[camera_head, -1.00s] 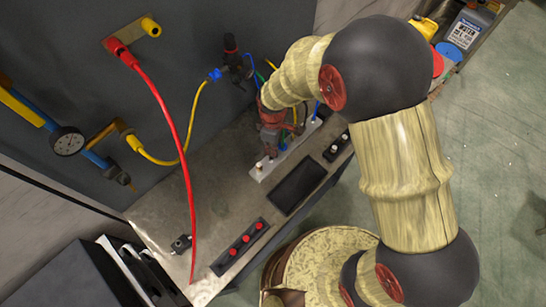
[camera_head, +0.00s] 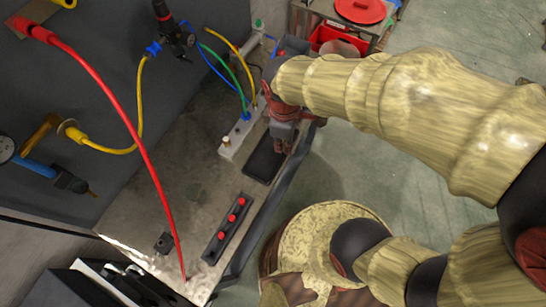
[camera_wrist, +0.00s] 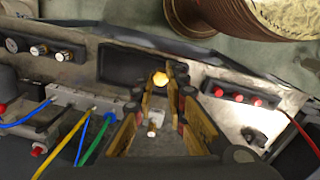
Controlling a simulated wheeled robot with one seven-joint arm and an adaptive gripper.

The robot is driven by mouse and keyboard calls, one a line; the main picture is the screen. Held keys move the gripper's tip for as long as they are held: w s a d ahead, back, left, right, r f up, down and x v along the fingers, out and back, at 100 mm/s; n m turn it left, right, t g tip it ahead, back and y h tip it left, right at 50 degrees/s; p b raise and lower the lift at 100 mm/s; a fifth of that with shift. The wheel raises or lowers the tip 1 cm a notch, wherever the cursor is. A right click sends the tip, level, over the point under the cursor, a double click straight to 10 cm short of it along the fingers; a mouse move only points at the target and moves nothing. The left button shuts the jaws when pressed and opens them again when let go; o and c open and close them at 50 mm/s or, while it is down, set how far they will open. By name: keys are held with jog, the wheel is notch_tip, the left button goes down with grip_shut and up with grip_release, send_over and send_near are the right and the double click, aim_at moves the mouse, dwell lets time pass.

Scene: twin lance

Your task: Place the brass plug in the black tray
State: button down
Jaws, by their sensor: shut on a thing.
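The black tray (camera_head: 262,165) is a shallow dark rectangle on the metal bench top. It also shows in the wrist view (camera_wrist: 118,68). My gripper (camera_head: 282,150) points down over the tray's far right part in the head view. In the wrist view its two fingers (camera_wrist: 162,76) close around the brass plug (camera_wrist: 160,79), a bright round yellow piece at the fingertips. The plug appears against the tray's dark floor; I cannot tell whether it touches it. In the head view the plug is hidden by the gripper.
A pale connector block (camera_head: 243,130) with blue, green and yellow cables stands beside the tray. A strip with red buttons (camera_head: 227,229) lies nearer the front. A red cable (camera_head: 128,108) hangs across the bench. The bench edge and open floor are to the right.

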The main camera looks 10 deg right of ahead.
jog(key=s+d+f, duration=0.2)
jog(key=s, duration=0.4)
jog(key=b, duration=0.3)
send_near(272, 151)
jog(key=shift+s+d+f, duration=0.15)
jog(key=shift+s, duration=0.1)
jog(key=shift+w+f, duration=0.3)
jog(key=shift+f, duration=1.55)
jog(key=shift+f, duration=0.15)
jog(key=c, duration=1.8)
grip_release()
jog(key=shift+b, duration=0.3)
